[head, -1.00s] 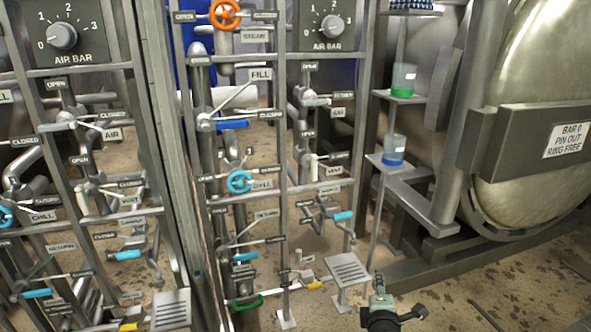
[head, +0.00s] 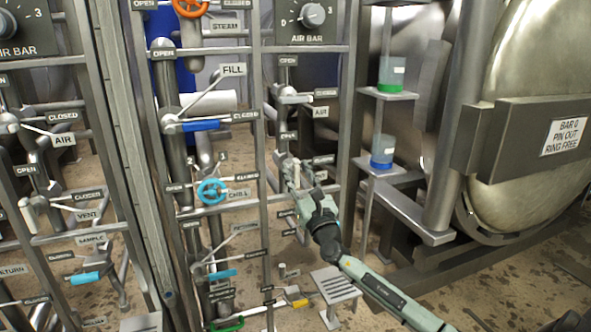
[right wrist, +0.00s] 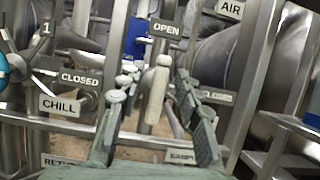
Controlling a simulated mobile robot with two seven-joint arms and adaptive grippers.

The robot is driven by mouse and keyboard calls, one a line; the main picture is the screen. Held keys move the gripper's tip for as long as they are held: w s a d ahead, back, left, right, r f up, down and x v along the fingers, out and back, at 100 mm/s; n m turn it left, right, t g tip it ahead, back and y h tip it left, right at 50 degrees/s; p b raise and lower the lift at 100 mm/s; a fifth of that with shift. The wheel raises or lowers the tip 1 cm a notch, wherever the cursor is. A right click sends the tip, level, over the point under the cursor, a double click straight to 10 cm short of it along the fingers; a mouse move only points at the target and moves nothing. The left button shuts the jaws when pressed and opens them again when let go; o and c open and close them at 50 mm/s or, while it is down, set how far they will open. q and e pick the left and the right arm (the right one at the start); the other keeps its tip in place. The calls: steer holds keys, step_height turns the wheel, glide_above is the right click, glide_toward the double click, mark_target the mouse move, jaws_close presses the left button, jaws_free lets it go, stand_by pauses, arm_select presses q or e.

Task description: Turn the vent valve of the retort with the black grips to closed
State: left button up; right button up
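The vent valve's cream handle (right wrist: 156,88) stands nearly upright in the right wrist view, its upper end just below an OPEN plate (right wrist: 166,28). A CLOSED plate (right wrist: 214,97) at its right is partly covered by a finger. My right gripper (head: 296,175) has reached the right-hand pipe rack in the head view, where it largely hides this valve. In the right wrist view its two fingers (right wrist: 155,76) are apart, one on each side of the handle, with gaps visible. I see no black grips on this handle. My left gripper is not in view.
A chill valve with a blue wheel (head: 212,190) is left of my gripper. Rack uprights and pipes crowd close around. Shelves with a green container (head: 391,74) and a blue container (head: 382,150) stand to the right, before the round retort door (head: 535,70).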

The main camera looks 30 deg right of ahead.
steer(key=shift+w+d+r, duration=0.1)
steer(key=shift+w+r, duration=0.05)
steer(key=shift+w, duration=0.4)
steer(key=shift+c, duration=0.2)
jaws_close()
